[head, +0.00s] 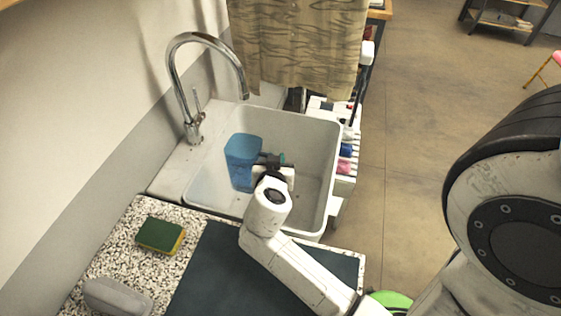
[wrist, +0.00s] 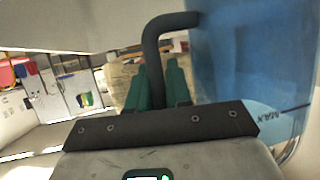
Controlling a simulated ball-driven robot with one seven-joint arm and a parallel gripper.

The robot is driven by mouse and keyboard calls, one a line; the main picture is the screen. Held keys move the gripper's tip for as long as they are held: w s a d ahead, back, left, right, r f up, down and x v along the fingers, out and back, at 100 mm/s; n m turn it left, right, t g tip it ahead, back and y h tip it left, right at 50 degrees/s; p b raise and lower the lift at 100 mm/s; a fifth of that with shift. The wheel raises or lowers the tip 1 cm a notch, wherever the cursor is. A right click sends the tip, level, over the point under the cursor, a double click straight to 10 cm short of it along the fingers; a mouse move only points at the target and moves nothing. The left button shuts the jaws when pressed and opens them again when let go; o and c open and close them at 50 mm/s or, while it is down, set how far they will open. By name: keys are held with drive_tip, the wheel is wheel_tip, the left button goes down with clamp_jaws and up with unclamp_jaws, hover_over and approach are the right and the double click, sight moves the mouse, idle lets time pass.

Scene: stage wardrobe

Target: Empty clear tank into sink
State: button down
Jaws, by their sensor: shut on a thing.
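The clear tank (head: 242,160) is see-through with a blue tint and is held inside the white sink (head: 315,160), near its left side. It looks close to upright in the head view. Its wall, marked MAX, fills the right of the wrist view (wrist: 255,60). A dark bent handle (wrist: 152,45) sticks out from it. My gripper (head: 271,159) is at the tank's right side, and its green fingers (wrist: 158,88) are shut on the handle. I cannot tell whether the tank holds liquid or touches the sink floor.
A chrome faucet (head: 188,95) arches over the sink's left back corner. A patterned cloth (head: 298,48) hangs behind the sink. A green and yellow sponge (head: 160,235) lies on the speckled counter (head: 115,240) in front. A rack with coloured items (head: 346,150) stands at the right.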

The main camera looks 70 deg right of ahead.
wheel_tip(320, 180, down, 14)
drive_tip(key=d+m+t+y+p, duration=0.1)
drive_tip(key=m+t+y+p, duration=0.2)
drive_tip(key=y, duration=0.7)
drive_tip(key=m+p, duration=0.1)
drive_tip(key=p, duration=0.1)
drive_tip(key=shift+s+d+m+t+p, duration=0.25)
drive_tip(key=shift+s+m+t+p, duration=0.05)
drive_tip(key=shift+m+p, duration=0.1)
drive_tip(key=shift+a+r+y, duration=0.1)
drive_tip(key=shift+r+y, duration=0.15)
drive_tip(key=shift+y, duration=0.15)
drive_tip(key=shift+d+r+m+t+y+b, duration=0.2)
drive_tip(key=shift+m+t+y+b, duration=0.1)
drive_tip(key=shift+t+y, duration=0.15)
drive_tip(key=shift+d+r+t, duration=0.15)
drive_tip(key=shift+d+t, duration=0.1)
drive_tip(key=shift+d, duration=0.05)
idle(0.8)
